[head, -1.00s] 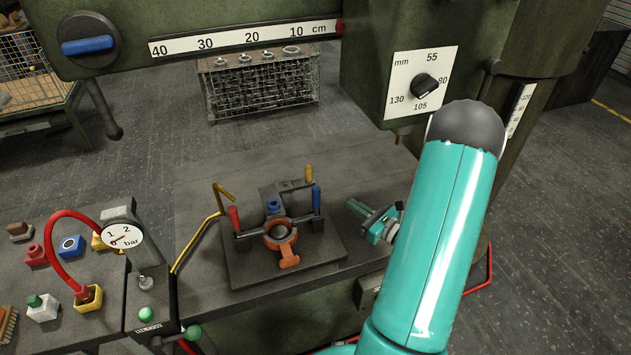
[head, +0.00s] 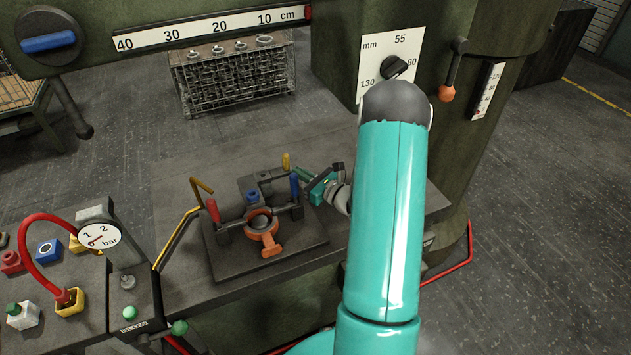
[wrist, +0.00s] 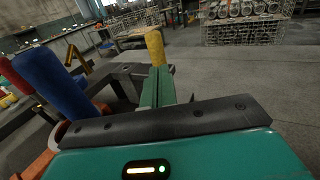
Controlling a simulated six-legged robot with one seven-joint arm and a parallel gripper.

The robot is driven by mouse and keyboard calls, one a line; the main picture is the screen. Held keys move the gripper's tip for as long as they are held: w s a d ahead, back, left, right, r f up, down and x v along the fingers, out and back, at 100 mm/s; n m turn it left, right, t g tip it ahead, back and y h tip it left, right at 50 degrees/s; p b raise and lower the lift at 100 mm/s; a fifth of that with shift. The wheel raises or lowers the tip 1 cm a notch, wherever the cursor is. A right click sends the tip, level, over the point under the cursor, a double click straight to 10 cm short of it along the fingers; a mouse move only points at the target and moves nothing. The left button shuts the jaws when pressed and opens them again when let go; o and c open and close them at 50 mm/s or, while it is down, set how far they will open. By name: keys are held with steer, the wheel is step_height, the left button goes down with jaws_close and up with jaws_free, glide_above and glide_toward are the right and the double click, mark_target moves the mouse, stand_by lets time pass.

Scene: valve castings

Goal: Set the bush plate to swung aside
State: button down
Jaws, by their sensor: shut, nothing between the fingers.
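The bush plate (head: 268,177) is a dark arm at the back of the jig, with a yellow handle (head: 286,161) standing up from it. In the wrist view the dark plate (wrist: 125,71) and the yellow handle (wrist: 155,48) also show. The plate reaches towards a blue block (head: 252,197) behind the orange casting (head: 263,233). My gripper (head: 302,172) is shut and empty, just right of the yellow handle. In the wrist view its green fingers (wrist: 158,80) point at the handle; I cannot tell whether they touch it.
A blue clamp handle (head: 294,185) stands close to my gripper, and a red one (head: 212,210) at the jig's left. A yellow bent pipe (head: 172,238) runs left of the jig base (head: 290,250). The table (head: 185,165) behind is clear.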

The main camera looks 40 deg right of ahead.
steer(key=shift+x, duration=0.8)
steer(key=shift+w, duration=0.1)
